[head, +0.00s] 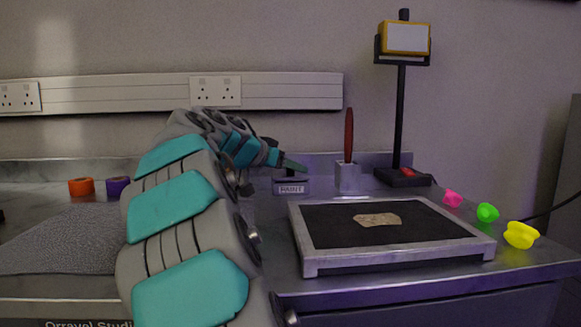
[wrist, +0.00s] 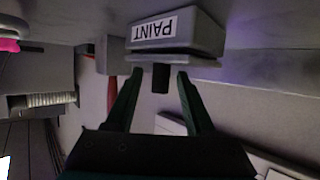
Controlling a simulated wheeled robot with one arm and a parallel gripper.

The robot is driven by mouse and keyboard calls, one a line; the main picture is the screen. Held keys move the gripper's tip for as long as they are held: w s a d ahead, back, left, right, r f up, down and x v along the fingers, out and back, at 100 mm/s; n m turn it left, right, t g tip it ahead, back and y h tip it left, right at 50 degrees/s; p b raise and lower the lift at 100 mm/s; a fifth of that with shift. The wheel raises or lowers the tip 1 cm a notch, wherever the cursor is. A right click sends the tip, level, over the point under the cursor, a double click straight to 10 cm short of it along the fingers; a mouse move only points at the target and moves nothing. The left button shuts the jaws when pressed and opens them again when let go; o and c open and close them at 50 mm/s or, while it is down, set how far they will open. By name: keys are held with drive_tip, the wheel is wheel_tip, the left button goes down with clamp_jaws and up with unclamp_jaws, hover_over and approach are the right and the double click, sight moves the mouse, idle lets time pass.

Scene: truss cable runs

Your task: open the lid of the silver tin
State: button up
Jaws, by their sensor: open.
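The silver tin (head: 291,187) with a PAINT label stands on the bench near the back wall. In the wrist view the tin (wrist: 195,28) appears upside down, with its lid (wrist: 175,60) lying against the body. A dark knob (wrist: 161,80) sticks out from the lid. My gripper (head: 300,165) is at the lid's height in the head view and hides part of the tin's top. In the wrist view my open gripper (wrist: 160,74) has one finger on each side of the knob, with gaps visible on both sides.
A grey holder (head: 347,178) with a red-handled tool (head: 349,135) stands just right of the tin. A framed black tray (head: 310,262) fills the bench in front. A lamp stand (head: 399,120) is at back right. Tape rolls (head: 81,187) lie at left.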

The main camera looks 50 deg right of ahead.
clamp_jaws()
idle(0.3)
idle(1.1)
